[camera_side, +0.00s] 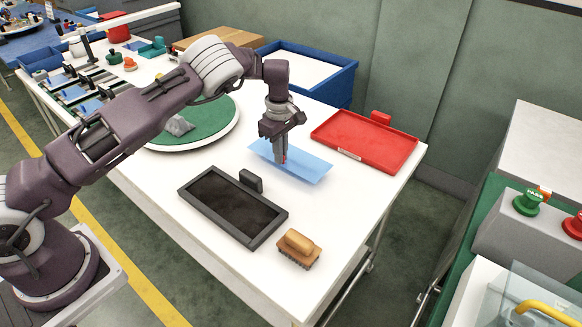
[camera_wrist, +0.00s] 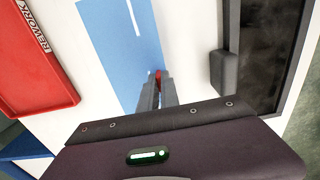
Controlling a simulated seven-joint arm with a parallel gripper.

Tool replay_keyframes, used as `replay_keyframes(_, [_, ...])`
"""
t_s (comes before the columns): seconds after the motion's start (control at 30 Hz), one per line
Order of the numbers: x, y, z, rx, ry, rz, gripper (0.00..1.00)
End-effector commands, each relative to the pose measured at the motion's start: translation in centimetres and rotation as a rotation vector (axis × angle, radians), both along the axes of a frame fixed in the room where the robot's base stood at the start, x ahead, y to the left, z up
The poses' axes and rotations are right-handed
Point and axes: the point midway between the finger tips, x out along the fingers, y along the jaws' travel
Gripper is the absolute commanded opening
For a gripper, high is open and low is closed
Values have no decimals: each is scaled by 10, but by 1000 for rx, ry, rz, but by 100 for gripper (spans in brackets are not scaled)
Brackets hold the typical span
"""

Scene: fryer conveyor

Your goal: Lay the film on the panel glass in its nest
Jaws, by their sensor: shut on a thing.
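The film is a light blue, see-through sheet (camera_side: 306,168), which also fills much of the wrist view (camera_wrist: 118,38). My gripper (camera_side: 281,159) points down at the film. In the wrist view its fingertips (camera_wrist: 156,80) are closed at the film's near end, around a small red tab (camera_wrist: 158,74). Whether the film touches the table or hangs just above it, I cannot tell. The dark panel glass (camera_side: 231,203) lies in its black-framed nest (camera_side: 190,193), nearer the front and left of the film. A dark block (camera_side: 251,181) stands at the nest's far edge. The nest also shows in the wrist view (camera_wrist: 231,22).
A red tray marked REWORK (camera_side: 326,139) lies right of the film. A wooden brush (camera_side: 299,248) lies near the nest's right end. A green round turntable (camera_side: 213,118) with a grey lump is at left. A blue bin (camera_side: 340,83) stands behind. White table between film and nest is clear.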

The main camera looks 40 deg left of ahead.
Motion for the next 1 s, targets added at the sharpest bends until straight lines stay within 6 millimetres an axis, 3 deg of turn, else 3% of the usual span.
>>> replay_keyframes(0.43, [0,0,9,1,-1,0,0])
replay_keyframes(0.83, [1,0,49,1,-2,0,0])
replay_keyframes(1.0, [0,0,55,0,0,0,0])
